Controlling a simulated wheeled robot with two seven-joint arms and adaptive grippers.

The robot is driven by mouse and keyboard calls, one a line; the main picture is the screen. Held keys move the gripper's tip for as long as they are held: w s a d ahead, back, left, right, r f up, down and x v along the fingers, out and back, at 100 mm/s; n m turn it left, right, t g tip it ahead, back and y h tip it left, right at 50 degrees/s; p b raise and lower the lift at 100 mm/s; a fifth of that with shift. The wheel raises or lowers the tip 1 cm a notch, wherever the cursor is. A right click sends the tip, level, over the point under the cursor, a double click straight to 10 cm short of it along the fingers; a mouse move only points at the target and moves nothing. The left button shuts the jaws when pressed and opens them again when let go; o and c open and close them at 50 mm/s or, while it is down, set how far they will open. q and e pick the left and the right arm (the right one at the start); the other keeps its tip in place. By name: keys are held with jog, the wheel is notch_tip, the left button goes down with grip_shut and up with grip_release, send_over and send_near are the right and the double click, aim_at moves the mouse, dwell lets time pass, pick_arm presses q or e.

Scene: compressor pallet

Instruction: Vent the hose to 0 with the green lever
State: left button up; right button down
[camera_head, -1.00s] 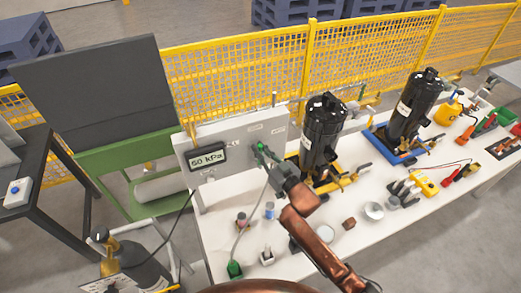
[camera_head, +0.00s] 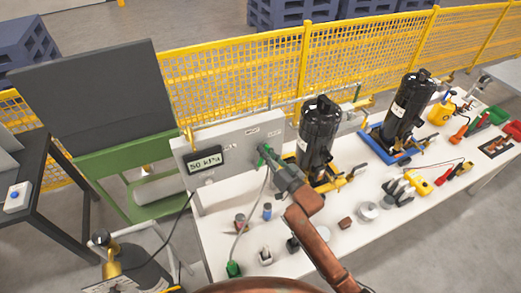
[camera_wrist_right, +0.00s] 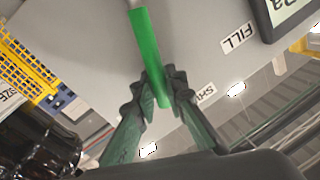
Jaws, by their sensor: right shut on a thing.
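The green lever (camera_wrist_right: 146,50) is on the face of the light grey panel (camera_head: 240,146). My right gripper (camera_wrist_right: 160,92) is shut on its free end, with a finger on each side; the head view shows the gripper (camera_head: 264,154) at the panel's right part. The panel's display (camera_head: 206,160) reads 50 kPa. A thin grey hose (camera_head: 249,213) hangs from near the gripper to a green fitting (camera_head: 233,268) at the bench's front left. The hose's upper end is hidden. My left gripper is out of view.
A black compressor (camera_head: 317,130) stands just right of my gripper, another (camera_head: 405,108) farther right. The white bench (camera_head: 340,240) holds small parts in front. A FILL label (camera_wrist_right: 238,39) is on the panel; another label is partly covered by a finger.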

jog(key=shift+w+d+f+m+t+p, duration=0.15)
jog(key=shift+w+d+f+m+t, duration=0.15)
jog(key=shift+d+f+m, duration=0.55)
jog(key=shift+w+d+f+m+t+p, duration=0.2)
jog(key=shift+d+m, duration=0.3)
jog(key=shift+m, duration=0.85)
jog(key=shift+w+d+f+m+t+p, duration=0.15)
jog(key=shift+w+d+f+m, duration=0.25)
jog(key=shift+d+m, duration=0.5)
jog(key=shift+a+m, duration=0.2)
jog(key=shift+m, duration=0.1)
jog(key=c, duration=2)
grip_release()
jog(key=shift+o, duration=0.3)
jog(key=shift+s+f, duration=0.1)
jog(key=shift+s, duration=0.05)
jog(key=v, duration=1.1)
jog(key=shift+s+d, duration=0.15)
jog(key=shift+s, duration=0.25)
